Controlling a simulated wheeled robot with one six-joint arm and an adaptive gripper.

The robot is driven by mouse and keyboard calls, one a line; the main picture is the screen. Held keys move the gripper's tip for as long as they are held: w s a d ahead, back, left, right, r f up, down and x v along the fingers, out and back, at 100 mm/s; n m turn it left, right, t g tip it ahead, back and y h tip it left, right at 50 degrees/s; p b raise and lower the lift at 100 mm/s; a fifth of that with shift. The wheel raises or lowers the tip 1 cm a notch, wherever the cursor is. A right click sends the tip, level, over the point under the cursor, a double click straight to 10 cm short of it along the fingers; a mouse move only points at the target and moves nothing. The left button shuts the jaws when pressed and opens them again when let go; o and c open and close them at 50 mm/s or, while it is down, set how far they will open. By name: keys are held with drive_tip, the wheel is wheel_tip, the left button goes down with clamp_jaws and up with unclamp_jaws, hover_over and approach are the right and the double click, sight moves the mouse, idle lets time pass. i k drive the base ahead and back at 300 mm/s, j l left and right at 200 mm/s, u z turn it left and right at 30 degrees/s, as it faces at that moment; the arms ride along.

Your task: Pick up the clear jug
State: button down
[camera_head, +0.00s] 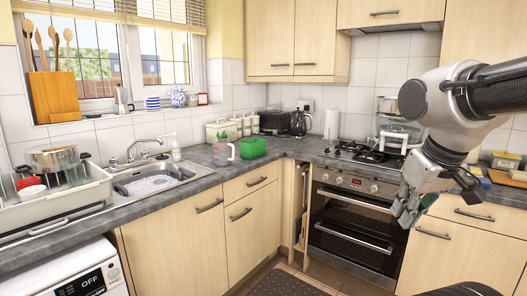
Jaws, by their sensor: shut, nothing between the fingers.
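A clear jug (222,154) with reddish markings stands upright on the grey worktop, just right of the sink and left of a green tub. Its far side and contents are too small to make out. My gripper (405,217) hangs at the right of the view, in front of the oven and the right-hand cupboards, pointing down. It is shut and empty, well away from the jug.
The soapy sink (152,184) lies left of the jug, with a tap (140,150) behind it. The green tub (253,148) stands close to the jug's right. A dish rack (60,200) fills the left worktop. A hob (361,155) sits above the oven (350,215).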

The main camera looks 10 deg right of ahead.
sight(223, 155)
drive_tip(key=i+l+u, duration=0.1)
drive_tip(key=i+u, duration=0.2)
drive_tip(key=u, duration=0.2)
drive_tip(key=i+l+u, duration=0.2)
drive_tip(key=u, duration=0.3)
drive_tip(key=i+l, duration=0.25)
drive_tip(key=i+l+u, duration=0.1)
drive_tip(key=i+l, duration=0.2)
drive_tip(key=l, duration=0.15)
drive_tip(key=i+l, duration=0.25)
drive_tip(key=i+l+u, duration=0.15)
drive_tip(key=l, duration=0.3)
drive_tip(key=i+l, duration=0.35)
drive_tip(key=i+l+u, duration=0.1)
drive_tip(key=l, duration=0.3)
drive_tip(key=i+l, duration=0.35)
